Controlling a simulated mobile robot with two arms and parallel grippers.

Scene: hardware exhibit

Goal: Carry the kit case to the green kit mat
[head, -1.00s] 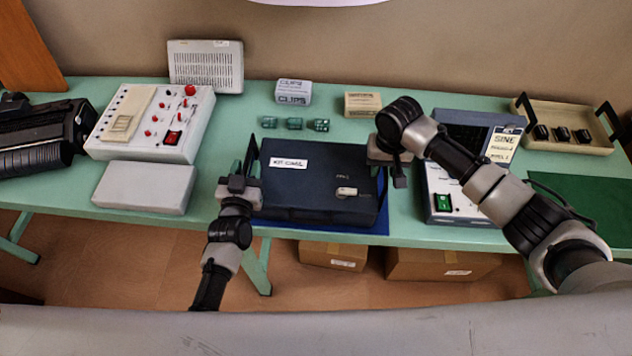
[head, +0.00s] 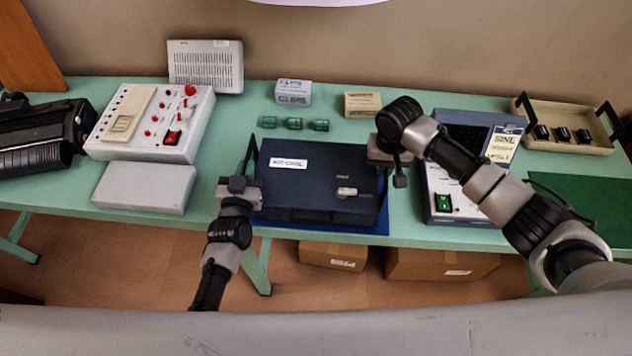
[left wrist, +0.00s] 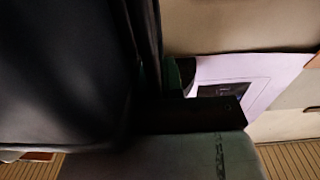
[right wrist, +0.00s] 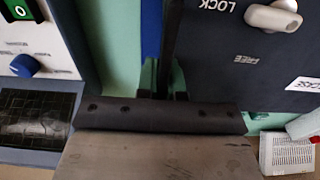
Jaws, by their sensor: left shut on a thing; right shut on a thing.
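The kit case (head: 312,183) is a flat dark navy box with a white label and a pale lock knob on its lid. It lies level over a blue mat (head: 380,222), whose right and front edges show. I cannot tell whether any gap separates them. My left gripper (head: 251,168) is shut on the case's left side, and the case fills the left of the left wrist view (left wrist: 60,70). My right gripper (head: 388,165) is shut on its right side; the lid with its lock knob shows in the right wrist view (right wrist: 240,50). The green kit mat (head: 585,205) lies at the table's right end.
A white instrument with a green switch (head: 445,200) and a sign card (head: 502,145) stand between the case and the green mat. A beige tray (head: 570,140) is behind the mat. Green blocks (head: 294,124) and small boxes (head: 292,92) stand behind the case. A grey box (head: 145,187) is left.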

